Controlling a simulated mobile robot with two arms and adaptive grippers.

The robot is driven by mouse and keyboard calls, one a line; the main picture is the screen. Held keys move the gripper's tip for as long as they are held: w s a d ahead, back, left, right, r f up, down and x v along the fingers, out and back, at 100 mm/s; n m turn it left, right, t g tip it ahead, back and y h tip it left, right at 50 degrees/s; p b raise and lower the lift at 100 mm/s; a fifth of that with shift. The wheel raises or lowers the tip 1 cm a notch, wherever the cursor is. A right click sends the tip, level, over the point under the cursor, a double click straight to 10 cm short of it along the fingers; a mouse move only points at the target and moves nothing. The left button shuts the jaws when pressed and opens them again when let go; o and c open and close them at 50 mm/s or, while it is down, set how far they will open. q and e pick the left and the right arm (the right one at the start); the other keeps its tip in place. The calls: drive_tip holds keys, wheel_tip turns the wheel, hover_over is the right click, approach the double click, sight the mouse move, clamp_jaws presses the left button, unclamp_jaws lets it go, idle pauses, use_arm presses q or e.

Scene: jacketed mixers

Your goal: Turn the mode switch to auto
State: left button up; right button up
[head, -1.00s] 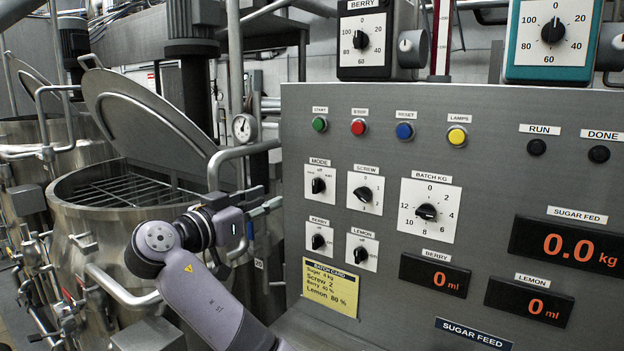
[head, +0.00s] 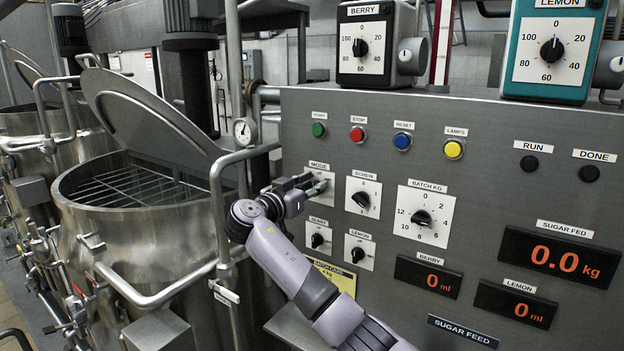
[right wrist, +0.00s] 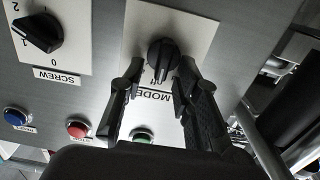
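The mode switch is a black knob (right wrist: 162,52) on a white plate below the start button, seen upside down in the right wrist view. The word "off" shows beside the knob; I cannot clearly tell which way its pointer faces. My left gripper is not in view.
The screw knob (head: 361,199) is close right of the mode plate. The berry knob (head: 317,240) and lemon knob (head: 357,254) sit below. The start button (head: 318,130) is above. A steel mixer (head: 140,240) with a raised lid and a pipe stands left of the panel.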

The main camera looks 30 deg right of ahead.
drive_tip(key=shift+c, duration=0.2)
clamp_jaws()
idle(0.3)
